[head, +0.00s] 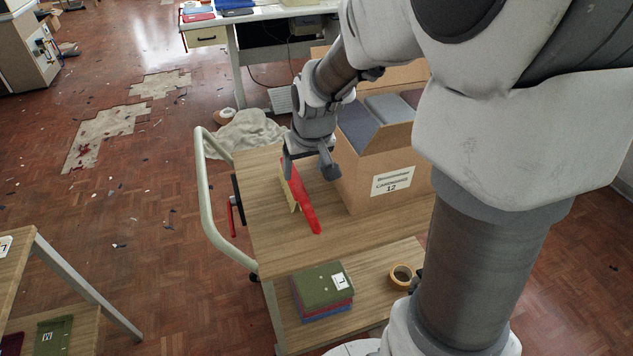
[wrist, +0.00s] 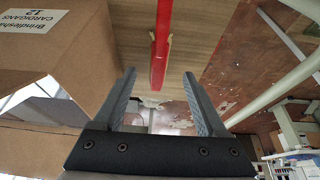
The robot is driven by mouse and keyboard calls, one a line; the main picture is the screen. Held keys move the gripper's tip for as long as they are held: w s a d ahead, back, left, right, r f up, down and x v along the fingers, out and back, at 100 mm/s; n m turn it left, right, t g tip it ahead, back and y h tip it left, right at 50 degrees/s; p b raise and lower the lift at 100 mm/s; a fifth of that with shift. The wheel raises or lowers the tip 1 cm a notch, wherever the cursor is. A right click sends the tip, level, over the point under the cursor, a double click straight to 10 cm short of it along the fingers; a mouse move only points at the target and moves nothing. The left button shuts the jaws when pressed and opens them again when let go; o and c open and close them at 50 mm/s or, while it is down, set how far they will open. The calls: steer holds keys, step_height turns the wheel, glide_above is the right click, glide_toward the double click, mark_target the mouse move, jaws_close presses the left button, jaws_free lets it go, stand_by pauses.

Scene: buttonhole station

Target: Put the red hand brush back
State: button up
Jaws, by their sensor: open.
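The red hand brush (head: 305,208) lies on the wooden top of the trolley (head: 270,237), left of the cardboard box, with pale bristles along its left side. In the wrist view the brush (wrist: 161,40) runs from the top edge down to the gap between my fingertips. My gripper (head: 308,170) is open and empty, above the far end of the brush. In the wrist view my gripper (wrist: 159,75) has a finger on either side of the brush's line. It appears apart from the brush; the exact height gap is hard to tell.
The cardboard box (head: 362,190) of folded clothes stands close right of my gripper. A red and black item (head: 231,216) is at the trolley's left side, by its pale rail (head: 207,205). Folded cloths (head: 323,283) and a tape roll (head: 401,276) sit on the lower shelf.

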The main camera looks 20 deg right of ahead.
steer(key=s+a+r, duration=0.1)
steer(key=s+r, duration=0.3)
steer(key=s, duration=0.3)
steer(key=s+r+t, duration=0.1)
steer(key=s+r, duration=0.3)
steer(key=s, duration=0.3)
steer(key=s+a+r, duration=0.1)
steer(key=s+r, duration=0.3)
steer(key=s, duration=0.3)
step_height(320, 180, up, 12)
steer(key=p, duration=1.3)
steer(key=shift+r, duration=0.15)
steer(key=c, duration=0.4)
steer(key=shift+d, duration=0.15)
